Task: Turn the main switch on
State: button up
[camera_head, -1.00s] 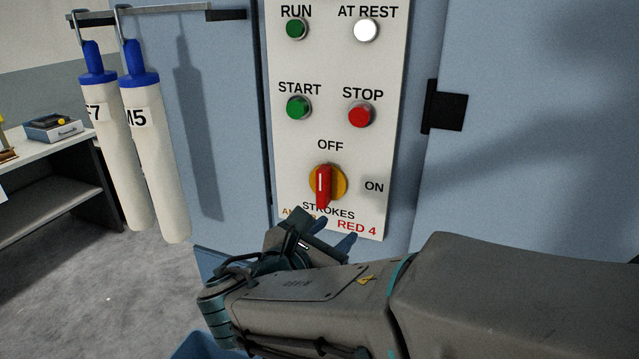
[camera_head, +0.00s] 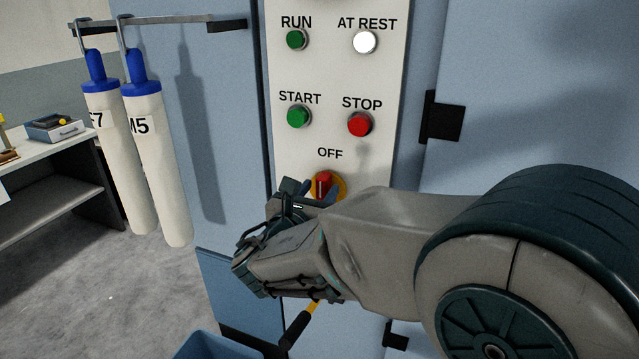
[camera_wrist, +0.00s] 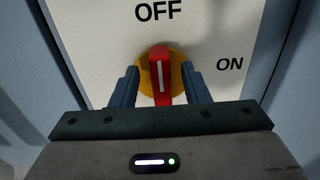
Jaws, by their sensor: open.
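The main switch is a red handle (camera_head: 323,183) on a round yellow-orange plate (camera_head: 341,188), set low on the white panel. In the wrist view the red handle (camera_wrist: 160,72) stands about upright, its white line pointing up toward the OFF label (camera_wrist: 158,12). The ON label (camera_wrist: 230,64) is to its right. My gripper (camera_wrist: 162,92) is open, with one blue finger on each side of the handle and gaps showing between. In the head view my gripper (camera_head: 312,192) covers the lower part of the switch, and my arm hides the ON label.
Above the switch are a green START button (camera_head: 298,116), a red STOP button (camera_head: 359,124), a green RUN lamp (camera_head: 296,39) and a white AT REST lamp (camera_head: 365,41). Two white cylinders (camera_head: 155,165) hang at left. A black latch (camera_head: 441,120) juts out at right.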

jog(key=shift+x, duration=0.75)
grip_shut()
jog(key=shift+f, duration=0.1)
